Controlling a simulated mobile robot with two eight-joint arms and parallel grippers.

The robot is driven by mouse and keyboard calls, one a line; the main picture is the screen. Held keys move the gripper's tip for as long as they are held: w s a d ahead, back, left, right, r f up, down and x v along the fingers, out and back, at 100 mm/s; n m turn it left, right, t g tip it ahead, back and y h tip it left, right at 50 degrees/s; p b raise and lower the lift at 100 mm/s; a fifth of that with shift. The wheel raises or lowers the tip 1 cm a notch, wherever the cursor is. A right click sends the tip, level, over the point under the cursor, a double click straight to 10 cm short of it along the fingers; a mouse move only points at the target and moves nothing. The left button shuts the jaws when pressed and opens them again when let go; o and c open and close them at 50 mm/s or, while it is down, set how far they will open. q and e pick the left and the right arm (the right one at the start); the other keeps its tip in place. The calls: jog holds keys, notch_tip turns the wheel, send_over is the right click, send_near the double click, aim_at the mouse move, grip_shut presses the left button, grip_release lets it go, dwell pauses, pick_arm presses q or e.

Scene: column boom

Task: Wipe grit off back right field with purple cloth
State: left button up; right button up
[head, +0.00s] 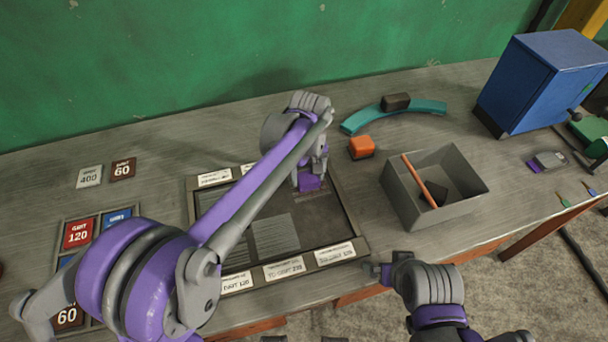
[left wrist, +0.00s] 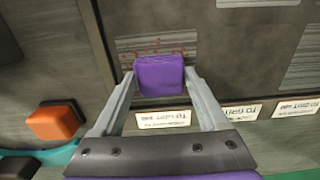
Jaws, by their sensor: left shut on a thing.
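The purple cloth (head: 310,182) is a small block on the back right field of the framed board (head: 358,228). My left gripper (head: 311,172) is shut on it; in the left wrist view the cloth (left wrist: 159,76) sits between the two fingertips (left wrist: 158,82). Reddish grit specks (left wrist: 150,46) show on the striped field just beyond the cloth in that view. The cloth hides part of this field, and whether it presses on the surface is hard to tell. My right gripper (head: 378,271) is off the board's front right corner, its jaw opening unclear.
An orange block (head: 362,147) stands behind the board's right side. A grey open box (head: 407,205) with a dark block and an orange stick is to the right. A teal curved piece (head: 425,107) bears a dark block. A blue cabinet (head: 540,80) stands back right.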

pick_arm(q)
jog(key=shift+d, duration=0.1)
notch_tip(320, 180, up, 9)
jog(key=p, duration=0.5)
jog(key=shift+w, duration=0.1)
pick_arm(e)
jog(key=r, duration=0.2)
jog(key=w+r, duration=0.1)
jog(key=r, duration=0.1)
jog(key=w+r, duration=0.1)
jog(key=r, duration=0.1)
jog(key=shift+r, duration=0.1)
pick_arm(q)
jog(key=shift+f, duration=0.1)
pick_arm(e)
jog(key=shift+s, duration=0.1)
